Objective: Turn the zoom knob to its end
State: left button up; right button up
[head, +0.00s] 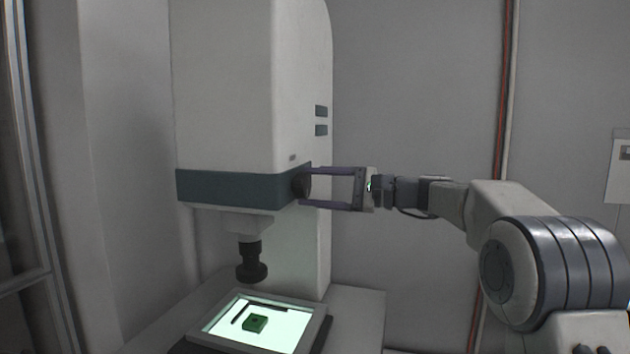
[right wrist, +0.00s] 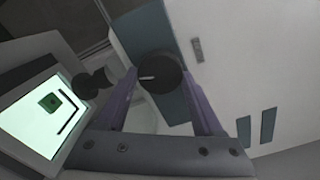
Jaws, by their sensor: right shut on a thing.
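The zoom knob (head: 301,185) is a dark round knob on the right side of the machine's blue-grey band. It also shows in the right wrist view (right wrist: 161,77), with a short white mark on its face pointing left. My right gripper (head: 308,187) reaches in from the right, with one finger above and one below the knob. It is shut on the knob. In the right wrist view the purple fingers of the gripper (right wrist: 160,92) stand on either side of the knob. My left gripper is not in view.
The white machine (head: 225,90) stands on a bench, with a dark lens (head: 251,262) hanging below its band. Under the lens is a lit stage (head: 287,334) with a small green block (head: 255,323) and a black L-shaped piece (head: 262,307).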

jog(key=shift+m+p, duration=0.5)
jog(key=shift+m, duration=0.7)
jog(key=o, duration=1.4)
jog(key=shift+d, duration=0.15)
